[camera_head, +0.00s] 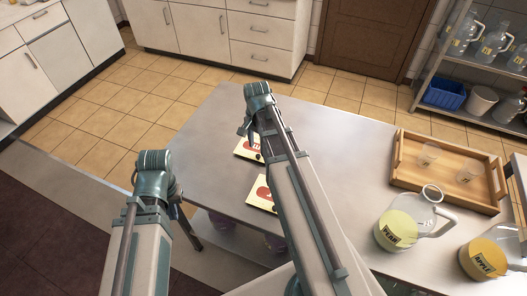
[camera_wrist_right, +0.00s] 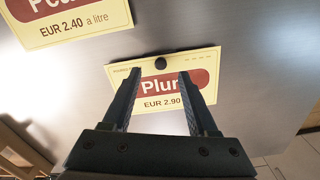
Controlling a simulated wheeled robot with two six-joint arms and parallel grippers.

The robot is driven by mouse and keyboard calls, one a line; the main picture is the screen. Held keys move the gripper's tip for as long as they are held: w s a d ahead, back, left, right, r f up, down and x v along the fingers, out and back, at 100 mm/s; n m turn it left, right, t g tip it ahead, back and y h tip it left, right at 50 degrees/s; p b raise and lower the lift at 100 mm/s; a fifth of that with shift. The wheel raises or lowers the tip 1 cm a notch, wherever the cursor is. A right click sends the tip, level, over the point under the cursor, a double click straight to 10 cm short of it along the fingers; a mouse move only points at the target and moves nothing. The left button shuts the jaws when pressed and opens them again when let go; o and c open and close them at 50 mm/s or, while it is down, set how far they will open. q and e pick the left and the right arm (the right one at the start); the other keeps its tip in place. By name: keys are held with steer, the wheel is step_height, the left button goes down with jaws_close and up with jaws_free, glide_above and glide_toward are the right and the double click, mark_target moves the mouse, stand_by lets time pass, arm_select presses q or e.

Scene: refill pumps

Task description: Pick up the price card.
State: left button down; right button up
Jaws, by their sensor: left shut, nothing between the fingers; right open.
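Two cream price cards with red labels lie on the grey metal table. In the right wrist view, the "Plum" card (camera_wrist_right: 165,104) reads EUR 2.90 and has a small black knob (camera_wrist_right: 160,63) at its top edge. The other card (camera_wrist_right: 70,22) reads EUR 2.40 a litre, its name cut off. In the head view, one card (camera_head: 247,150) is beside my right gripper (camera_head: 247,134) and another (camera_head: 261,194) lies nearer, partly behind my right arm. My right gripper is open, its fingers (camera_wrist_right: 159,73) over the Plum card. My left gripper (camera_head: 195,240) is shut and empty at the table's left edge.
A wooden tray (camera_head: 397,160) with cups stands on the table's right, near a pear jug (camera_head: 396,231) and an apple jug (camera_head: 484,258). A shelf with jugs and a blue bin (camera_head: 443,95) stands behind. The table's far left part is clear.

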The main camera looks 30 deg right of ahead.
mark_target(258, 155)
step_height(258, 155, down, 5)
steer(key=b, duration=0.4)
steer(key=shift+w+d, duration=0.1)
steer(key=shift+w, duration=0.05)
steer(key=shift+r, duration=0.1)
jaws_close()
